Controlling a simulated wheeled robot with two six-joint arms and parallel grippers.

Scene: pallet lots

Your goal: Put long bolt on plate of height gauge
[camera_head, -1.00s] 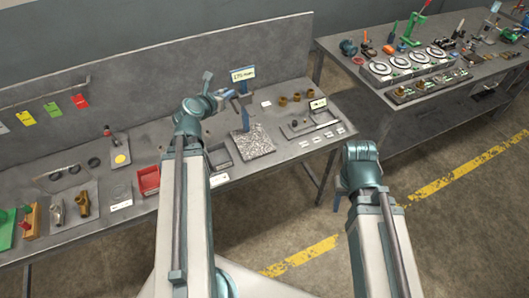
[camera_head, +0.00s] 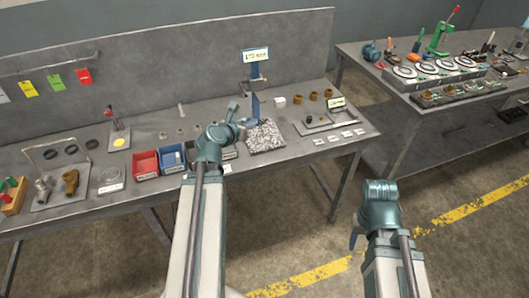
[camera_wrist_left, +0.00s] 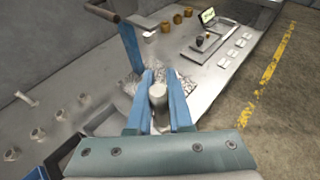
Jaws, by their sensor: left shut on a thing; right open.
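My left gripper (camera_head: 240,122) is shut on a grey bolt (camera_wrist_left: 157,96), which shows between its blue fingers in the left wrist view. The height gauge has a blue column (camera_head: 255,100), a display (camera_head: 256,55) reading a value in mm, and a speckled granite plate (camera_head: 266,138). The gripper is just left of the plate in the head view; in the wrist view the plate (camera_wrist_left: 184,82) lies behind the fingers, partly hidden. I cannot tell the gap between bolt and plate. My right gripper (camera_head: 354,238) is open, low at the right, away from the bench.
Several other bolts (camera_wrist_left: 37,133) stand on the bench left of the gauge. A red bin (camera_head: 145,164) and a blue bin (camera_head: 172,158) are at the front edge. A tray (camera_head: 318,122), brass parts (camera_head: 313,95) and labels lie right of the plate.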

